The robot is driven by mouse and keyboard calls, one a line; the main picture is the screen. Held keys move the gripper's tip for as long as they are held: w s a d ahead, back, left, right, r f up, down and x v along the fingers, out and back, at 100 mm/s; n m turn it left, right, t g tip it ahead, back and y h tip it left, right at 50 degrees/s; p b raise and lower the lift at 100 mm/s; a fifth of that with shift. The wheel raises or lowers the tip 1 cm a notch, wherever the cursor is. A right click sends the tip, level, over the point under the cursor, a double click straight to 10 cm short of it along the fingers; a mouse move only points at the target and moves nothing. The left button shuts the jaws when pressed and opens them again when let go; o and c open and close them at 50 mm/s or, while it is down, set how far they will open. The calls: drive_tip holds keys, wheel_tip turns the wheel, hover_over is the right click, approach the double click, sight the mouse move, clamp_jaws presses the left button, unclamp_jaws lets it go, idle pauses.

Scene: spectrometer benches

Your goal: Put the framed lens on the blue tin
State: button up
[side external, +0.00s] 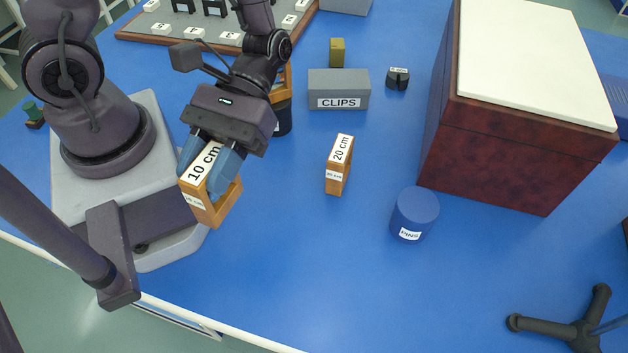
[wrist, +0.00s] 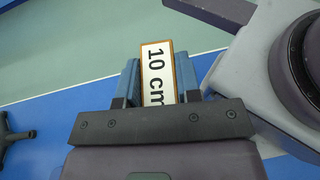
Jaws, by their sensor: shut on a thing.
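My gripper (side external: 208,166) is shut on a wooden-framed lens (side external: 222,205) with a white "10 cm" label on its top. The lens is at the left, beside my base, and seems held above the table; its glass is hard to make out. In the wrist view the "10 cm" top of the framed lens (wrist: 157,72) sits between the two blue fingers of my gripper (wrist: 158,82). The blue tin (side external: 415,212), labelled "PINS", stands upright on the blue table well to the right, with its flat lid bare.
A second wooden frame marked "20 cm" (side external: 339,165) stands between my gripper and the tin. A grey "CLIPS" box (side external: 339,88) is behind it.

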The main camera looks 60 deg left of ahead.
drive_tip(key=w+d+r+n+t+h, duration=0.1)
drive_tip(key=w+r+n+t+h, duration=0.3)
drive_tip(key=w, duration=0.4)
drive_tip(key=w+d+r+n+t+h, duration=0.1)
drive_tip(key=w+r+n+t, duration=0.3)
drive_tip(key=w+n+t, duration=0.25)
hover_over(419, 204)
drive_tip(key=shift+f, duration=6.6)
drive_tip(key=shift+f, duration=0.1)
drive_tip(key=o, duration=1)
drive_tip(key=shift+c, duration=0.2)
